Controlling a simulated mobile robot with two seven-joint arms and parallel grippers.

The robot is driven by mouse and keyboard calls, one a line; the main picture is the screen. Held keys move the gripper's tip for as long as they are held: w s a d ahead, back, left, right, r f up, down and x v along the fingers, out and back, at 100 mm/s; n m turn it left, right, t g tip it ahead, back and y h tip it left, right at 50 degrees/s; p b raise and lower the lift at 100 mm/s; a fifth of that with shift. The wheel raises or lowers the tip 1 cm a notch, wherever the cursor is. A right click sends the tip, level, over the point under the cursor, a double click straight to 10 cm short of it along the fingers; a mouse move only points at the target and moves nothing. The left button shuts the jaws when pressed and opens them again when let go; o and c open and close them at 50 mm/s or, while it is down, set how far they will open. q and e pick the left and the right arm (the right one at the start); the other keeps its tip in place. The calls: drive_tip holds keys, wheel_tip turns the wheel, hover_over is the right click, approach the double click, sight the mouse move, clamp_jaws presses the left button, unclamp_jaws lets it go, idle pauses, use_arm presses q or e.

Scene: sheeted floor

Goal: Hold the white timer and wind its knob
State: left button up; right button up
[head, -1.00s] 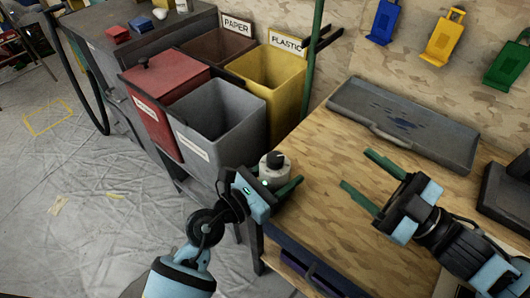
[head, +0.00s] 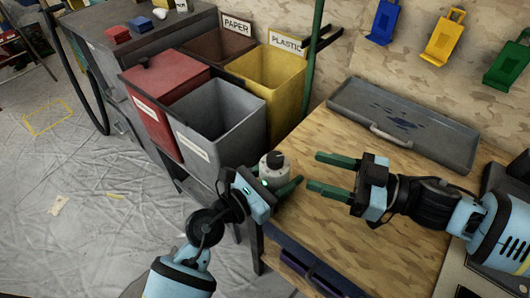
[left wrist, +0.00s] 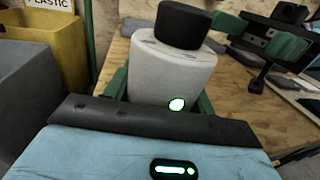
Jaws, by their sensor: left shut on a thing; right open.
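The white timer (head: 273,171) stands upright at the left edge of the wooden workbench, with a black knob (head: 275,158) on top. My left gripper (head: 283,186) is shut around the timer's body; the left wrist view shows the white body (left wrist: 172,75) between the green fingers and the black knob (left wrist: 180,22) above them. My right gripper (head: 318,173) is open and empty. Its two green fingers point left toward the timer, a short gap to its right. It also shows in the left wrist view (left wrist: 255,35), at upper right.
A grey tray (head: 455,155) lies at the back of the workbench (head: 360,240). Red, grey (head: 240,115) and yellow bins stand left of and behind the timer. A green pole (head: 313,65) rises behind. The bench's middle is mostly clear.

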sight(267, 156)
drive_tip(key=x, duration=1.2)
drive_tip(key=c, duration=1)
